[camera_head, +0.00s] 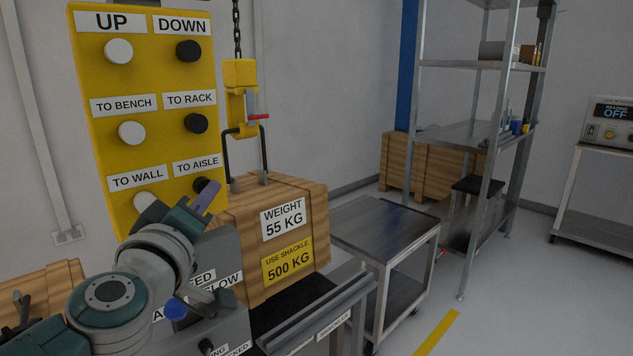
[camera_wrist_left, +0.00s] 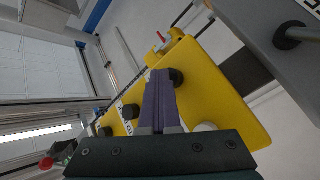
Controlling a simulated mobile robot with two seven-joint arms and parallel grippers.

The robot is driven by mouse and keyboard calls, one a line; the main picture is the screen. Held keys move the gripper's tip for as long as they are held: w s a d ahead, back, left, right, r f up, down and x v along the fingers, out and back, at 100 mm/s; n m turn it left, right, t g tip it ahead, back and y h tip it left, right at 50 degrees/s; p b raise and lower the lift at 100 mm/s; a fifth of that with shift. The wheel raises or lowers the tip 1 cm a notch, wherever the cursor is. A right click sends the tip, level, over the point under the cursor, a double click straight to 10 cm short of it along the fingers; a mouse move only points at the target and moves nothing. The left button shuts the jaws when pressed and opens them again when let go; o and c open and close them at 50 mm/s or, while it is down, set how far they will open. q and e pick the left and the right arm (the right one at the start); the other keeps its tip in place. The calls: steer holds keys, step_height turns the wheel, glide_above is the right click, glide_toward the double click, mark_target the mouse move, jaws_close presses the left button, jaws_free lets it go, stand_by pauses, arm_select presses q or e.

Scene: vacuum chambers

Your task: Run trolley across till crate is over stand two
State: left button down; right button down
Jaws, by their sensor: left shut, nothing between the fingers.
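The yellow control panel (camera_head: 152,85) stands at the left with white and black buttons labelled UP, DOWN, TO BENCH, TO RACK, TO WALL and TO AISLE. My left gripper (camera_head: 208,196) is shut and empty, its purple fingertips at the black TO AISLE button (camera_head: 200,185). In the left wrist view the shut fingers (camera_wrist_left: 160,78) reach beside a black button (camera_wrist_left: 177,77); I cannot tell whether they press it. The wooden crate (camera_head: 304,262), marked 55 KG, is on the yellow hoist hook (camera_head: 240,92) by its dark handle. No trolley or stand number is readable.
A dark-topped stand (camera_head: 290,310) is below the crate; I cannot tell if they touch. A steel cart (camera_head: 370,225) is right of it. A shelf rack (camera_head: 480,135) and another wooden crate (camera_head: 405,168) stand behind. Floor at the right is open.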

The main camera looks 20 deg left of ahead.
arm_select(q)
steer(key=shift+s+d, duration=0.3)
steer(key=shift+d, duration=0.4)
steer(key=shift+s+d+p, duration=0.25)
steer(key=shift+s+d, duration=0.05)
steer(key=shift+d, duration=0.45)
steer(key=shift+s+d+p, duration=0.3)
steer(key=shift+s+d, duration=0.05)
steer(key=shift+d, duration=0.4)
steer(key=shift+s+d+p, duration=0.25)
steer(key=shift+s+d, duration=0.05)
steer(key=shift+d, duration=0.45)
stand_by(0.8)
